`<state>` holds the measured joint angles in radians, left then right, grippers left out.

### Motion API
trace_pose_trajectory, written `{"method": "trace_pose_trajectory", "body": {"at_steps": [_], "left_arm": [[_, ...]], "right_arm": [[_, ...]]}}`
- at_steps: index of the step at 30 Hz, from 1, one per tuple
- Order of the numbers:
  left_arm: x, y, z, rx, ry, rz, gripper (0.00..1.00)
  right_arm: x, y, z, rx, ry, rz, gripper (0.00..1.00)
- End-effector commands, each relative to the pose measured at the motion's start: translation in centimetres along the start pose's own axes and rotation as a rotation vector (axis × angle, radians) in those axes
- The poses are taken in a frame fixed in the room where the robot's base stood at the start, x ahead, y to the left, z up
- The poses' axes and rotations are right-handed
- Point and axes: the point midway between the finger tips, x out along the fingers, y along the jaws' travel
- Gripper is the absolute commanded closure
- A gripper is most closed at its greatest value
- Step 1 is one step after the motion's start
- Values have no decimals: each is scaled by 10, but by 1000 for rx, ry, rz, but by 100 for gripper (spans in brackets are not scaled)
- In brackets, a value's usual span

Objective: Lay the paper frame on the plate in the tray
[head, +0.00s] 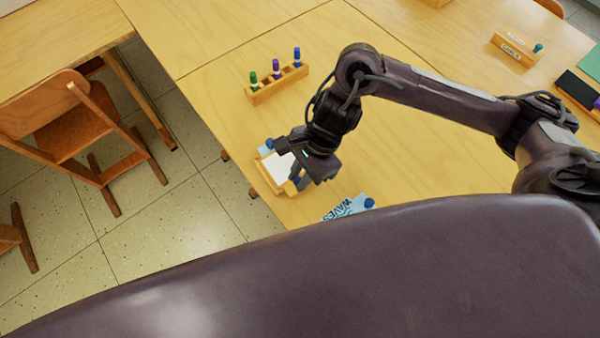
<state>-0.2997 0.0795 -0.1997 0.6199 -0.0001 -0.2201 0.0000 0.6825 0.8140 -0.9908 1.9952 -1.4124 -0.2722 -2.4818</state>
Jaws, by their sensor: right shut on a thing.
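My right gripper (299,182) is shut at the right side of the wooden tray (266,181), with a small blue part between or beside its fingers. The paper frame (281,167) shows as a white sheet at the tray, partly covered by the gripper. I cannot tell whether it touches what lies below. A light blue piece with a blue knob, perhaps the plate (265,148), shows at the tray's far left corner. The rest of it is hidden. My left gripper is out of view.
A light blue plate lettered WAVES (345,209) with a blue knob lies right of the tray, partly hidden by my body. A wooden rack (279,85) holds three coloured pieces. A labelled wooden block (517,48) stands far right. A chair (68,115) is left.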

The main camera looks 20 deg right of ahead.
Motion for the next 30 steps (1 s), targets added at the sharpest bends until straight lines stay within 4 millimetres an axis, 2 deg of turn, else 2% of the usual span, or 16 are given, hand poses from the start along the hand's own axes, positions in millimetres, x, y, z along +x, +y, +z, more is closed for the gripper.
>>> {"method": "trace_pose_trajectory", "body": {"at_steps": [12, 25, 26, 30], "left_arm": [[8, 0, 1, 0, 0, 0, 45], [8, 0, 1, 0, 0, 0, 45], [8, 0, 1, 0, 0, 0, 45], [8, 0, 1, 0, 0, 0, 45]], "right_arm": [[1, -1, -1, -1, 1, -2, 100], [0, 0, 0, 0, 0, 0, 100], [0, 0, 0, 0, 0, 0, 78], [0, 0, 0, 0, 0, 0, 59]]}}
